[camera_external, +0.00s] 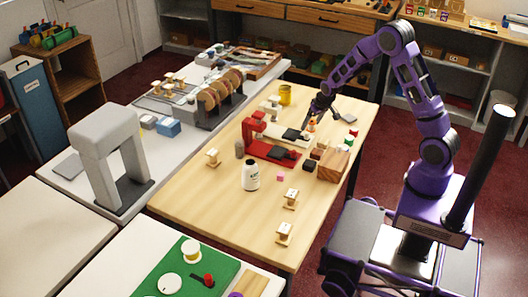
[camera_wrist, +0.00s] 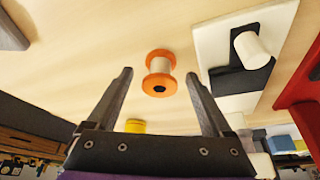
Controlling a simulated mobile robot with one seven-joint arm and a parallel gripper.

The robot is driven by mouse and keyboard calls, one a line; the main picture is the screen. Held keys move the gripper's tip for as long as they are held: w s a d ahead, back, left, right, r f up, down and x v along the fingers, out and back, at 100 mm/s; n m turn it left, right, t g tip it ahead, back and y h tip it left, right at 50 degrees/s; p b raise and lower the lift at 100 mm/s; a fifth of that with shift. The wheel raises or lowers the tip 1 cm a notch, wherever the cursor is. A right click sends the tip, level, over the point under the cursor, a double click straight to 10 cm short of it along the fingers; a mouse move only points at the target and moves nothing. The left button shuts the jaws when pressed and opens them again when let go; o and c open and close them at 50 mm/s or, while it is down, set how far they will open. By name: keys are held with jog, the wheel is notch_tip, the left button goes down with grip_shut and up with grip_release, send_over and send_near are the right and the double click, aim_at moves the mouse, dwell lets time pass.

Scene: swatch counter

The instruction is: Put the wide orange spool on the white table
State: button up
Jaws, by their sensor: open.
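The orange spool (camera_wrist: 160,62) has orange flanges and a pale wound middle. In the wrist view it shows between the two fingertips, with a gap on each side; I cannot tell how far beyond the tips it is. In the external view the spool (camera_external: 311,125) is small, on the wooden table's far right part, just below my gripper (camera_external: 318,114). My gripper (camera_wrist: 159,74) is open and empty. White tables stand left of the wooden table: one at lower left (camera_external: 50,215), one at the front (camera_external: 135,245), and one along the far left (camera_external: 70,178).
On the wooden table (camera_external: 195,190) are a red machine (camera_external: 268,150), a white bottle (camera_external: 251,176), a yellow can (camera_external: 285,94), a wooden block (camera_external: 333,164) and several pale spools. A grey arch (camera_external: 105,150) stands on the left table. A green mat (camera_external: 190,272) covers part of the front table.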

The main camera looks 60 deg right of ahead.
aim_at(311, 122)
grip_shut()
dwell(0.3)
jog(key=shift+r, duration=0.3)
jog(key=r, duration=0.4)
jog(key=r+p, duration=0.1)
jog(key=r, duration=0.3)
jog(key=shift+a+r, duration=0.2)
jog(key=shift+r, duration=0.1)
jog(key=s+a+n+y+p, duration=0.2)
jog(key=a+n, duration=0.3)
jog(key=a, duration=1.4)
jog(key=shift+s+a+f+t, duration=0.3)
jog(key=shift+s+a+f, duration=0.05)
jog(key=shift+s+f, duration=0.1)
